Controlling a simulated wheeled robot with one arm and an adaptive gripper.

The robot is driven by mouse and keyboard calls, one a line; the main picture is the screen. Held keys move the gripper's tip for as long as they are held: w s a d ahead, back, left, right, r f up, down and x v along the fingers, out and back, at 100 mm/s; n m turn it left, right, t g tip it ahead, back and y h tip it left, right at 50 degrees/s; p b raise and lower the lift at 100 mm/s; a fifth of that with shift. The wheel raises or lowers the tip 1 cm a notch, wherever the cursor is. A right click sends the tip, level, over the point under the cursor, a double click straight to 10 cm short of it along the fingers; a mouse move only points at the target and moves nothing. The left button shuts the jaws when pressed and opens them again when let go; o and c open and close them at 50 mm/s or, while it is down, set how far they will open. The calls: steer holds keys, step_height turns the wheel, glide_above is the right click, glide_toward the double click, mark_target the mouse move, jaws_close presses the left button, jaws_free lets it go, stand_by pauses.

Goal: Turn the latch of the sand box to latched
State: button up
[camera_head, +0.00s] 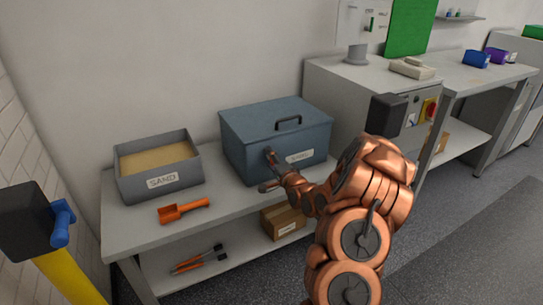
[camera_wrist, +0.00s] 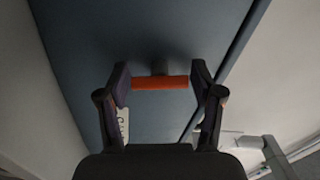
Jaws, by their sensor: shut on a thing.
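The lidded blue-grey sand box (camera_head: 248,149) stands on the bench with its lid down and a dark handle on top. In the wrist view its front face (camera_wrist: 85,45) fills much of the picture, with the dark lid seam running diagonally. The latch is an orange bar (camera_wrist: 160,83) on a small grey pivot, lying straight across between my fingers. Whether the latch is latched I cannot tell.
An open grey box of sand (camera_head: 160,182) stands left on the bench (camera_head: 229,208), with an orange scoop (camera_head: 183,210) before it. A cardboard box (camera_head: 283,221) and orange-handled tools (camera_head: 198,259) lie on the lower shelf. A grey cabinet (camera_head: 340,85) stands close on the right.

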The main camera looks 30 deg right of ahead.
steer(key=shift+m, duration=1.1)
steer(key=o, duration=1.2)
steer(key=shift+c, duration=0.2)
steer(key=s+a, duration=0.1)
steer(key=s, duration=1.1)
